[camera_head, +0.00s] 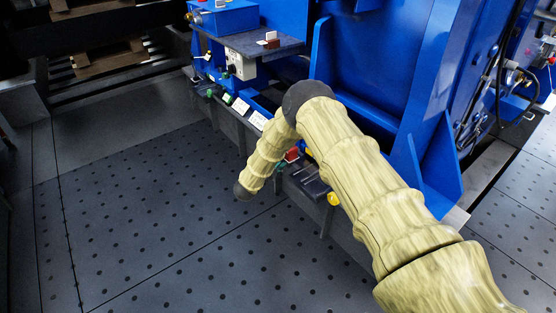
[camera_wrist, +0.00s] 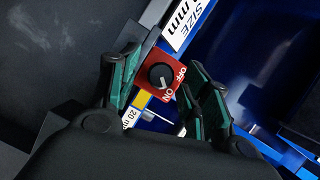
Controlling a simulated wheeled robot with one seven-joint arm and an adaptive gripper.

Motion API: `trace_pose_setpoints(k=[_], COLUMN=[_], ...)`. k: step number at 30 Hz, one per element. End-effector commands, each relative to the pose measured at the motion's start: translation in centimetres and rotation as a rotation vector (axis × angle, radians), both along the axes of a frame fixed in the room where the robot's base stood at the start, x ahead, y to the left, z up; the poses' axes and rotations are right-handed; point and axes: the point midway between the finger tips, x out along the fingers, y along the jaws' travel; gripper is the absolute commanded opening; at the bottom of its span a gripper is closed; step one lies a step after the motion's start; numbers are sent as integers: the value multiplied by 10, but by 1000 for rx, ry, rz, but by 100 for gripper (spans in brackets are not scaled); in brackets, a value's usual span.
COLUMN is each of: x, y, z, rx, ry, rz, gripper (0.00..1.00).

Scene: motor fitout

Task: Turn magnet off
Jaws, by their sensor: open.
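The magnet switch is a red plate (camera_wrist: 176,87) marked OFF and ON, with a round black knob (camera_wrist: 161,75), in the wrist view. The knob's white mark appears to point towards the ON side. My gripper (camera_wrist: 164,64) is open, with its dark green-padded fingers on either side of the switch. The knob shows in the gap between the fingers, and I cannot tell whether any finger touches it.
A size label (camera_wrist: 186,20) and a yellow-and-white strip (camera_wrist: 143,99) lie by the switch. In the head view a large blue machine (camera_head: 365,75) stands behind my arm, with a grey shelf (camera_head: 258,45) on its left. Perforated dark floor (camera_head: 135,205) is clear at the left.

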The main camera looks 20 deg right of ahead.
Motion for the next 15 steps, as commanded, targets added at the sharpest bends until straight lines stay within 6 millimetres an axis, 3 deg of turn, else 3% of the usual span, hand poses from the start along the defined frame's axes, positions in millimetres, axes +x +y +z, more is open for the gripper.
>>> trace_pose_setpoints(k=[8,15], x=[-12,-41], y=[15,48], z=[2,7], rx=[1,1], ry=[1,2], rz=[2,3], gripper=[48,48])
